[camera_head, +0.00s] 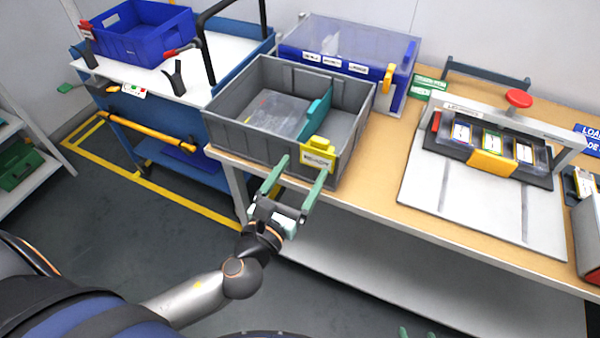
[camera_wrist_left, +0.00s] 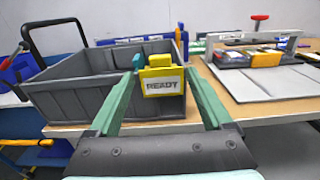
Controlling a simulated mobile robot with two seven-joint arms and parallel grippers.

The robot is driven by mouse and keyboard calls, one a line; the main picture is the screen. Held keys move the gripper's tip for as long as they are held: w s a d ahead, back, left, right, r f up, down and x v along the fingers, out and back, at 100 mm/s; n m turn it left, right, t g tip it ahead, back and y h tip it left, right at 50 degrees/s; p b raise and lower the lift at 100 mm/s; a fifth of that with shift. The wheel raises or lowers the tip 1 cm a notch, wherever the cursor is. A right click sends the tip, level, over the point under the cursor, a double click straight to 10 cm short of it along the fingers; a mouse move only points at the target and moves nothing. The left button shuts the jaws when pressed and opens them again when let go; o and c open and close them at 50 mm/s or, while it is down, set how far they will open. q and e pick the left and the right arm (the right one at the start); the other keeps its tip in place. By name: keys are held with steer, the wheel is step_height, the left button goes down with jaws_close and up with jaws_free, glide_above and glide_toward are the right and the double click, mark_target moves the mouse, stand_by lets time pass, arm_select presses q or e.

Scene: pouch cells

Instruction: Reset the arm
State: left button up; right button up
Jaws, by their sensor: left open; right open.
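My left gripper (camera_head: 301,166) is in front of the grey bin (camera_head: 268,152), its two green fingers spread apart. The yellow tag (camera_head: 318,150) on the bin's front wall lies just beyond the fingertips. In the left wrist view, the tag (camera_wrist_left: 161,84) reads READY and appears between the fingers (camera_wrist_left: 160,76). Nothing is held, and I cannot tell whether a finger touches the tag or bin. Of my right gripper (camera_head: 417,334), only small green tips show at the bottom edge; they are apart.
The grey bin stands on a wooden bench (camera_head: 390,158), holding a clear sheet and a teal divider. Behind it is a blue lidded box (camera_head: 345,50). A press fixture (camera_head: 490,150) with several cells stands right. A blue cart (camera_head: 160,120) is at left. The floor before the bench is clear.

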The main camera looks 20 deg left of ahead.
stand_by(0.5)
arm_select(q)
steer(key=s+f+n+g+h+p, duration=0.1)
steer(key=s+f+n+g, duration=0.3)
steer(key=f+n, duration=0.7)
steer(key=s+f+n+g+p, duration=0.1)
steer(key=s+f+n+g, duration=0.3)
steer(key=n, duration=1.9)
steer(key=s+f, duration=0.5)
steer(key=f, duration=0.2)
steer(key=shift+s+a+f+g+h+p, duration=0.15)
steer(key=shift+a+g+h+p, duration=0.15)
steer(key=shift+a+h, duration=0.1)
